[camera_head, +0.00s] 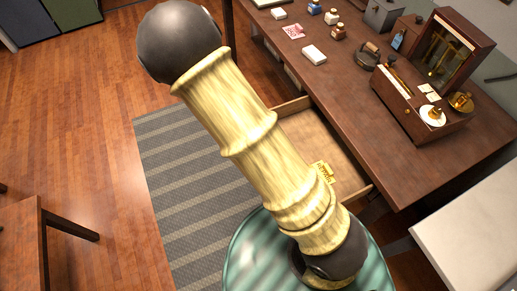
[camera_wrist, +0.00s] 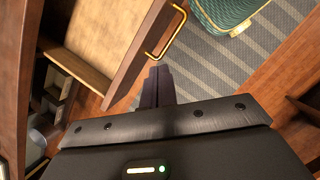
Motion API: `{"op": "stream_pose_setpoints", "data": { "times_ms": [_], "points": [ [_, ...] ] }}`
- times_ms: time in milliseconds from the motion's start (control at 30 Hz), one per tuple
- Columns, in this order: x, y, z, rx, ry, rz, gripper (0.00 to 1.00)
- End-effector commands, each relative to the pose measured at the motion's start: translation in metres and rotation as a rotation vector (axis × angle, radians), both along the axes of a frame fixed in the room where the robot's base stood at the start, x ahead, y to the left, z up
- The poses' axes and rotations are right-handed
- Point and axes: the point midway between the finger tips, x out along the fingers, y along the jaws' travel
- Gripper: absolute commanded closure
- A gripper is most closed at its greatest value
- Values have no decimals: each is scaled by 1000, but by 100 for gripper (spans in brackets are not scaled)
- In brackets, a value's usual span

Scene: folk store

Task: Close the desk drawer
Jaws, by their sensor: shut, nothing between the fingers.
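The desk drawer (camera_head: 312,136) is pulled open from the long side of the wooden desk (camera_head: 385,150). In the head view my arm crosses in front of it and hides part of it. In the wrist view the open drawer (camera_wrist: 103,32) is at the upper left, with a brass loop handle (camera_wrist: 180,22) on its front. My gripper (camera_wrist: 157,72) is shut and empty, its fingertips close to the handle and the drawer front's edge. I cannot tell whether they touch. The gripper does not show in the head view.
A wooden box with a raised lid (camera_head: 408,104), a white card box (camera_head: 314,55) and small bottles stand on the desk. A grey striped rug (camera_head: 178,165) covers the floor beside the drawer. A smaller wooden table (camera_head: 22,235) stands lower left; the floor between is clear.

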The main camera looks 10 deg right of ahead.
Motion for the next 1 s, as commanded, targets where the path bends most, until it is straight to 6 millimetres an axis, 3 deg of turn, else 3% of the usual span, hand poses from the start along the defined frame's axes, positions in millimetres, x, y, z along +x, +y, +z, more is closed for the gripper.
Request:
{"op": "stream_pose_setpoints", "data": {
  "times_ms": [33, 100, 400, 600, 1000],
  "points": [
    [4, 8, -21, -45, 21, 77, 100],
    [9, 17, -38, -104, 50, 180, 100],
    [31, 66, -91, -378, 146, 611, 100],
    [37, 84, -97, -462, 170, 729, 100],
    [37, 81, -98, -460, 171, 729, 100]
  ]
}}
